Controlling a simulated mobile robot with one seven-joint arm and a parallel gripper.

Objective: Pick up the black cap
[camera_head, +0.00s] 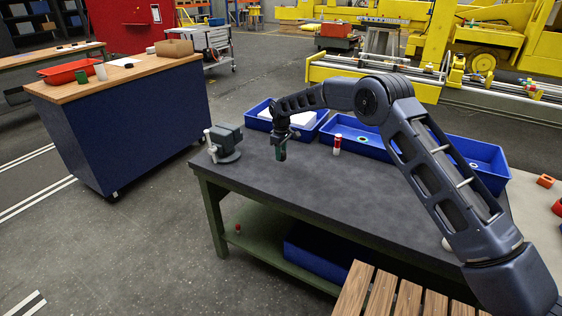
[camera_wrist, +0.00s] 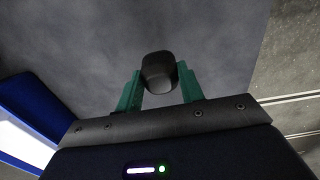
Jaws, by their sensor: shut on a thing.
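The black cap (camera_wrist: 159,70) is a dark rounded piece between the green fingertips in the wrist view. My gripper (camera_wrist: 160,84) is shut on it, with one finger on each side. In the head view my gripper (camera_head: 281,153) points down over the left part of the dark workbench (camera_head: 330,195). The cap is not clearly distinguishable there. I cannot tell whether it touches the bench top.
A grey vise (camera_head: 226,141) stands left of my gripper at the bench corner. A red and white can (camera_head: 337,145) stands to the right. Blue trays (camera_head: 360,138) line the back edge. The bench front is mostly clear.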

